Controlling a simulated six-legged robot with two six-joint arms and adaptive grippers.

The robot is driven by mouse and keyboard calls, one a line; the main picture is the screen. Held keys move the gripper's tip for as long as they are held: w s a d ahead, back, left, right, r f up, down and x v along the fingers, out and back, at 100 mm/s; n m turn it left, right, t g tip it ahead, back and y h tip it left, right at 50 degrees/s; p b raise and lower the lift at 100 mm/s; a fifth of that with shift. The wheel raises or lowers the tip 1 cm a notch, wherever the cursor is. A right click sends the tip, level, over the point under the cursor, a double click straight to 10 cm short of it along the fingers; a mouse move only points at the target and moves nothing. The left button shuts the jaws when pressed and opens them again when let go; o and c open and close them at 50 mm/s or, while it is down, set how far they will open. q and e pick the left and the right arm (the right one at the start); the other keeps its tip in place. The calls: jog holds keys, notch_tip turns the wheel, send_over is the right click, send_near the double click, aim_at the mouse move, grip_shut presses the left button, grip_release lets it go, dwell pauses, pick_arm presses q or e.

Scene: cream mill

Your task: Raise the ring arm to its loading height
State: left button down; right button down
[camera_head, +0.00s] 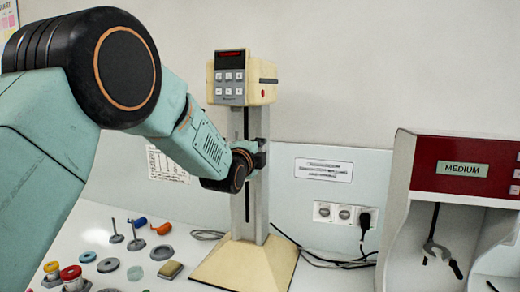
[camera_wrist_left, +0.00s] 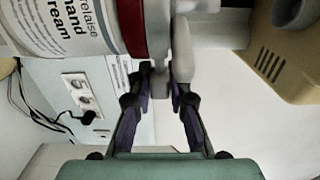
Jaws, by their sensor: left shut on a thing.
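The cream mill (camera_head: 243,78) has a beige head with a keypad and red display, on a grey slotted column (camera_head: 248,212). My left gripper (camera_head: 257,158) is in front of the column, below the head. In the left wrist view, my left gripper (camera_wrist_left: 168,92) is shut on a small grey part (camera_wrist_left: 161,83) that I take to be on the ring arm. A white hand cream jar (camera_wrist_left: 60,25) with a dark red band (camera_wrist_left: 130,22) is beside it. The beige mill head (camera_wrist_left: 275,75) shows at right. The jar is hidden in the head view. My right gripper is not in view.
The wide beige base (camera_head: 222,266) stands on the white bench. Several small discs and fittings, an orange-handled tool (camera_head: 162,229) and a blue one lie at left. A red-fronted machine labelled MEDIUM (camera_head: 455,180) stands at right. Cables run to the wall sockets (camera_head: 335,213).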

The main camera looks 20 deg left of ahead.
pick_arm(q)
jog(key=shift+r, duration=0.2)
notch_tip(320, 180, up, 4)
jog(key=shift+r+p, duration=0.2)
jog(key=shift+p, duration=0.6)
jog(key=shift+f, duration=0.1)
jog(key=c, duration=1.7)
grip_release()
jog(key=o, duration=0.5)
jog(key=shift+w+d+f, duration=0.1)
jog(key=shift+w+f, duration=0.2)
jog(key=shift+f, duration=0.1)
jog(key=shift+s, duration=0.15)
